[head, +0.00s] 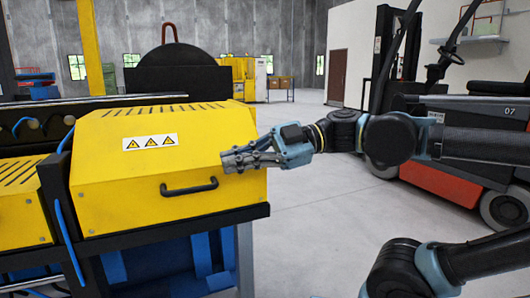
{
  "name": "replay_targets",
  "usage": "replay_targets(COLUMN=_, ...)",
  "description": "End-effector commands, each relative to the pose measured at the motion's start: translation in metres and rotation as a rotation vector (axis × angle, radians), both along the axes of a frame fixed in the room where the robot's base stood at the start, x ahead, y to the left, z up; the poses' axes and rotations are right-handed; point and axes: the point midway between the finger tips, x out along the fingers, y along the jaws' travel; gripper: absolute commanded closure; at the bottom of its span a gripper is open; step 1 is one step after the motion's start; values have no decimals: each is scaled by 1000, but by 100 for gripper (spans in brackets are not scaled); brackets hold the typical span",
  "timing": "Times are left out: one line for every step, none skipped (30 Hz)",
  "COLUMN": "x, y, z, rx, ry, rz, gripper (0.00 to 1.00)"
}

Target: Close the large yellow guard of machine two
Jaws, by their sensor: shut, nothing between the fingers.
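The large yellow guard (145,150) fills the left of the head view. It has a slotted top, a sloped front with a label of three warning triangles (150,142), and a black bar handle (189,187). It lies down over the machine, its lower edge along the dark frame (180,228). My gripper (226,161) is shut and empty. It points left in front of the guard's right end, above and right of the handle. Whether it touches the guard I cannot tell.
Another yellow cover (22,205) sits at the far left, with blue hoses between. A forklift (465,150) stands at the right behind my arm. Grey floor (310,215) is clear between the machine and the forklift. A yellow machine (240,75) stands far back.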

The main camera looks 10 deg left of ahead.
Motion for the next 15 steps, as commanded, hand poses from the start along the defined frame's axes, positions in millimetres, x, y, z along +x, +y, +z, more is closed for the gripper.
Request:
replay_targets(x=2, y=-3, z=0, rx=-1, ry=0, rz=-3, gripper=100)
replay_targets(x=3, y=-5, z=1, rx=0, ry=1, rz=-2, gripper=100)
replay_targets(x=4, y=-7, z=1, rx=0, ry=1, rz=-2, gripper=100)
replay_targets(x=5, y=-9, z=2, rx=0, ry=1, rz=-2, gripper=100)
replay_targets(x=6, y=-11, z=2, rx=0, ry=0, rz=-2, gripper=100)
replay_targets(x=8, y=-13, z=3, rx=0, ry=-1, rz=-3, gripper=100)
replay_targets(x=8, y=-15, z=3, rx=-1, ry=-1, rz=-2, gripper=100)
replay_targets(x=9, y=-16, z=3, rx=-1, ry=-1, rz=-2, gripper=100)
replay_targets(x=11, y=-18, z=4, rx=0, ry=-1, rz=-3, gripper=100)
replay_targets(x=11, y=-20, z=4, rx=-1, ry=-1, rz=-2, gripper=100)
replay_targets(x=12, y=-21, z=4, rx=-1, ry=-1, rz=-2, gripper=100)
replay_targets(x=13, y=-24, z=5, rx=-1, ry=0, rz=-2, gripper=100)
replay_targets(x=14, y=-25, z=6, rx=-1, ry=1, rz=-2, gripper=100)
replay_targets(x=15, y=-27, z=6, rx=-1, ry=0, rz=-3, gripper=100)
replay_targets(x=16, y=-29, z=6, rx=0, ry=1, rz=-2, gripper=100)
